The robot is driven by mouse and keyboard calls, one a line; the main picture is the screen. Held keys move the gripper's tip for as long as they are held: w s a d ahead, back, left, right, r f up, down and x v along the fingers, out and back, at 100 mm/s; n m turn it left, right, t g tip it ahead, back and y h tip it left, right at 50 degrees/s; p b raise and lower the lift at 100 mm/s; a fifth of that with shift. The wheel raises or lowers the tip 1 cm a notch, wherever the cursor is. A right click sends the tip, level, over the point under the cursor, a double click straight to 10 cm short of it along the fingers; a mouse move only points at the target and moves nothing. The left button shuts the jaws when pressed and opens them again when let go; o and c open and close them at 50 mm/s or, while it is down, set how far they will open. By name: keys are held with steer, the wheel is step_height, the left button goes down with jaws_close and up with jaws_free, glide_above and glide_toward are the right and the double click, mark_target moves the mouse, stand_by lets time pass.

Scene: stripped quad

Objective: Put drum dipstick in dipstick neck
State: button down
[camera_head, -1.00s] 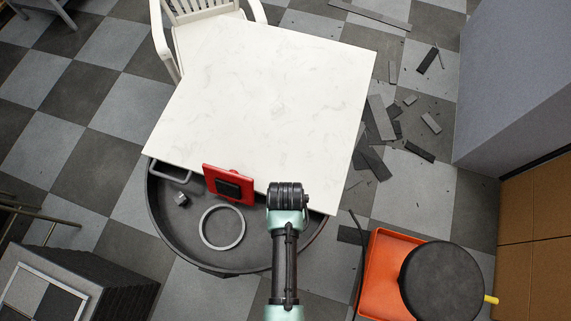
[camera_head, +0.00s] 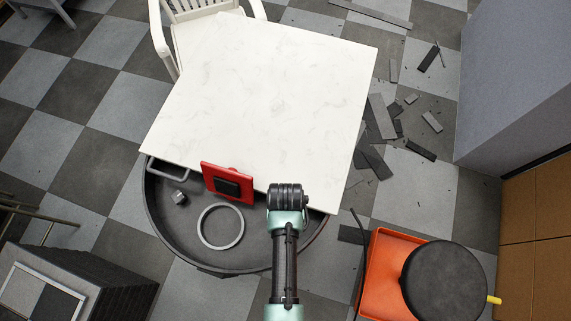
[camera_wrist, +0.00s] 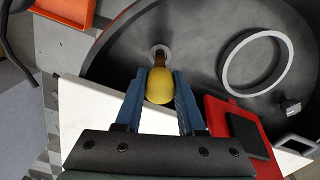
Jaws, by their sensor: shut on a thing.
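The drum dipstick (camera_wrist: 160,88) shows a yellow knob and a short brown part beyond it in the wrist view. My gripper (camera_wrist: 160,86) is shut on it, with a blue finger on each side of the knob. The dipstick neck (camera_wrist: 153,50) is a small grey ring on the dark drum top, just beyond the knob. The brown part overlaps the ring's opening; I cannot tell whether its tip is inside or above. In the head view my arm hides the gripper, dipstick and neck.
The round dark drum top (camera_head: 265,250) carries a loose grey ring (camera_head: 220,245) and a small metal nut (camera_head: 179,198). A red block with a black pad (camera_head: 215,172) stands by the white tabletop (camera_head: 270,90). An orange tray (camera_head: 378,270) is at right.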

steer(key=shift+f+b, duration=2.6)
steer(key=shift+f, duration=1)
steer(key=shift+c, duration=2.2)
jaws_free()
steer(key=shift+r, duration=0.1)
step_height(320, 180, up, 13)
steer(key=shift+f, duration=0.1)
